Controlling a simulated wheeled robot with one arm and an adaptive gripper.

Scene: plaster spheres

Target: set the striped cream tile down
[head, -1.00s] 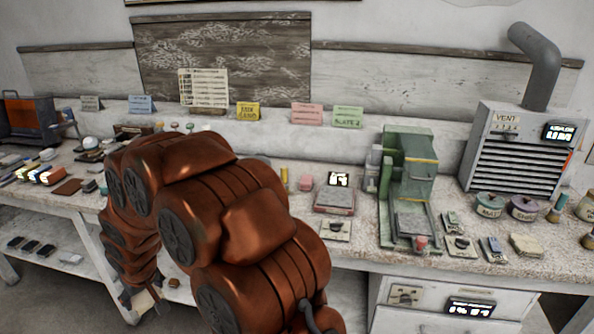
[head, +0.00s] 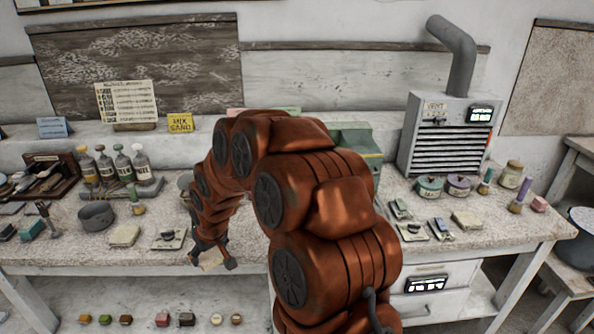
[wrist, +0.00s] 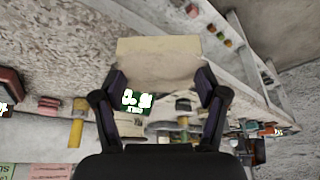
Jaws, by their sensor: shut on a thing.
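My gripper (head: 213,262) is shut on a cream tile (head: 209,259), in front of the bench's front edge in the head view. In the wrist view my gripper (wrist: 160,80) pinches the tile (wrist: 157,60) between two dark fingers at its sides. The tile looks plain pale cream with a slightly darker edge; I cannot make out stripes. My arm hides part of the bench behind it. I cannot tell the tile's exact height relative to the benchtop (head: 75,245).
A pale slab (head: 124,235) and a plate with a dark piece (head: 169,239) lie left of my gripper. A grey pot (head: 97,215) and several bottles (head: 118,168) stand behind. The green machine (head: 360,150) is partly hidden. A lower shelf (head: 130,295) holds small blocks.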

